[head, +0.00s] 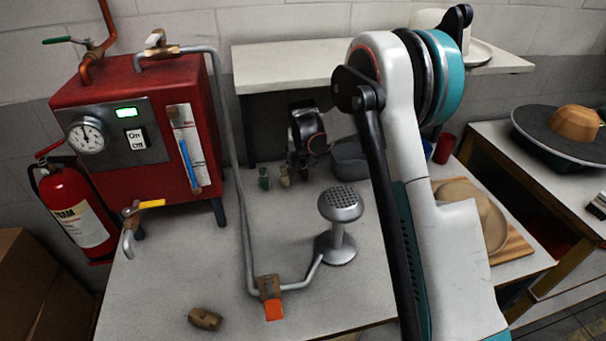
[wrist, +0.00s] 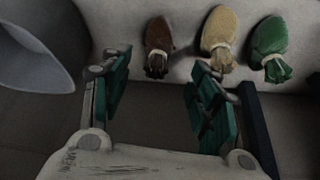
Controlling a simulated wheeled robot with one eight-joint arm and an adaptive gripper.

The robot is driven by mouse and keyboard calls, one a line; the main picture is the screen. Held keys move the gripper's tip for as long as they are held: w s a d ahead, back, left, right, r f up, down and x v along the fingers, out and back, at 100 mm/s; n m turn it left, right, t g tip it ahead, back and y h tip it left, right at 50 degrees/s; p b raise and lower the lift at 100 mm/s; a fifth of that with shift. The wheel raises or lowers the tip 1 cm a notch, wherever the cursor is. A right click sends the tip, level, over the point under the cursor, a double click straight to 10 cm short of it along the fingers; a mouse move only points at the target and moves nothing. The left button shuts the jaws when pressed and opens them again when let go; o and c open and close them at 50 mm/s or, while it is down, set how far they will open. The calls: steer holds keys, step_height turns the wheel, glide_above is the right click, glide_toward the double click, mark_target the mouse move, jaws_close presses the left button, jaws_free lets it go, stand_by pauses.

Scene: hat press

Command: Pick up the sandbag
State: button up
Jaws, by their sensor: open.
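Three small tied bags stand in a row on the table: a brown bag (wrist: 158,38), a beige bag (wrist: 219,30) and a green bag (wrist: 268,42). The beige (head: 284,175) and green (head: 263,178) ones also show small in the head view, below my gripper (head: 306,135). I cannot tell which bag is the sandbag. In the wrist view, my gripper (wrist: 158,88) is open, with nothing between its fingers. The brown bag shows beyond the gap between the fingers, the beige one beyond the right finger. In the head view the fingers are too small and dark to make out.
A grey container (head: 350,158) stands right of the bags. A metal steamer head (head: 340,205) and pipe (head: 247,200) stand in front. A red boiler (head: 135,90) is at left, a shelf (head: 290,62) behind. A brown lump (head: 205,318) lies at the front.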

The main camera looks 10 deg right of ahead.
mark_target(303, 162)
steer(key=b+x, duration=0.2)
steer(key=x, duration=0.3)
steer(key=shift+d+f, duration=0.1)
steer(key=shift+d, duration=0.1)
steer(key=shift+s, duration=0.1)
steer(key=c, duration=1.3)
